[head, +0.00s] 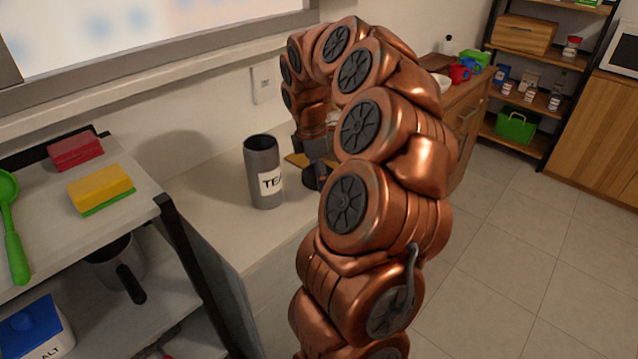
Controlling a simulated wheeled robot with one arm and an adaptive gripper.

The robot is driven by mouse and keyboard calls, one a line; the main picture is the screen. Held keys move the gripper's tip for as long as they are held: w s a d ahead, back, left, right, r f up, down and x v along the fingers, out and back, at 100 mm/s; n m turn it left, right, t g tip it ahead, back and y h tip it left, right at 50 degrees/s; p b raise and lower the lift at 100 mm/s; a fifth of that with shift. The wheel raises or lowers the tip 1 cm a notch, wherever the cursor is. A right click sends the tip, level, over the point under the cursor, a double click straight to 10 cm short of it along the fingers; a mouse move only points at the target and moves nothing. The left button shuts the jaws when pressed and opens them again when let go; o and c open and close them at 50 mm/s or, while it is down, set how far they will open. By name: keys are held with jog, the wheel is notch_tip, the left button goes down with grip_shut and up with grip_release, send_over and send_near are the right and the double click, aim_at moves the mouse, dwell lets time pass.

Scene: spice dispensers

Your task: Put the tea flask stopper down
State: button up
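The tea flask (264,172) is a dark grey open cylinder with a white "TEA" label. It stands upright on the pale counter (215,205), with no stopper in its mouth. My gripper (316,168) points down just right of the flask, partly hidden by my copper arm. The tea flask stopper (312,181), a dark round piece, is at my fingertips, low over the counter. I cannot tell whether it touches the surface. The fingers look closed around it, though the far side is hidden.
A flat wooden piece (297,159) lies behind my gripper. At left, a shelf (140,190) holds a yellow sponge (100,190), a red sponge (75,150) and a green spoon (12,235). The counter left of the flask is clear. A wooden shelf unit stands at the back right.

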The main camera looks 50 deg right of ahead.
aim_at(314, 174)
jog(key=shift+f, duration=1.7)
jog(key=shift+f, duration=0.1)
jog(key=shift+f, duration=0.1)
jog(key=o, duration=0.9)
jog(key=r, duration=0.8)
jog(key=w+a+r, duration=0.1)
jog(key=r, duration=0.3)
jog(key=shift+a+r+b, duration=0.1)
jog(key=shift+r+b, duration=0.05)
jog(key=shift+b, duration=0.15)
jog(key=shift+s, duration=0.15)
